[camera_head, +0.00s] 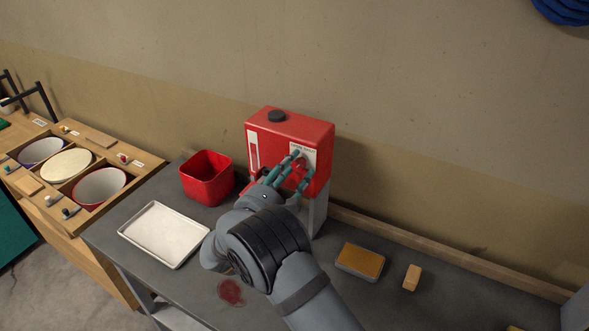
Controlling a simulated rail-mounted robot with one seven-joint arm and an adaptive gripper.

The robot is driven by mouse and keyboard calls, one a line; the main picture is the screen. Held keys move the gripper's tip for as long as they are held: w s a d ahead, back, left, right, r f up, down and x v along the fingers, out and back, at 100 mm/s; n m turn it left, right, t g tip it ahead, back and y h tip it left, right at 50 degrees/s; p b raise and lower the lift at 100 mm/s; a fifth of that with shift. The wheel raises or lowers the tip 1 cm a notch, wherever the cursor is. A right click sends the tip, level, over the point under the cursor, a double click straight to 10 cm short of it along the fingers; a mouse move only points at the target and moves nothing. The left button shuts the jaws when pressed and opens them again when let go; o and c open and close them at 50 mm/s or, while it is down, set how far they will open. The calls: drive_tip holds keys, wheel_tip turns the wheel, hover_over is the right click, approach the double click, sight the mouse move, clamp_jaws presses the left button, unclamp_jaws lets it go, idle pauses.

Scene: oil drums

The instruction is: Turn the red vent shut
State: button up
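A red box-shaped drum (292,126) stands on a grey support at the back of the grey bench, with a black cap on top. A pale label (303,149) is on its front face, near the right edge. My gripper (302,163) reaches up to this front face, with its teal fingertips at the label. A small red part, perhaps the vent, shows between the fingertips, but it is too small and too covered to make out how it is turned. I cannot tell whether the fingers touch it or grip it.
A red open bin (207,178) stands left of the drum. A white tray (164,234) lies in front of it. A dark red stain (231,292) is on the bench near my arm. A tan-topped block (360,262) and a small tan block (412,277) lie to the right.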

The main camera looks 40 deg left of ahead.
drive_tip(key=shift+c, duration=1.2)
drive_tip(key=shift+d+f, duration=0.1)
drive_tip(key=c, duration=0.7)
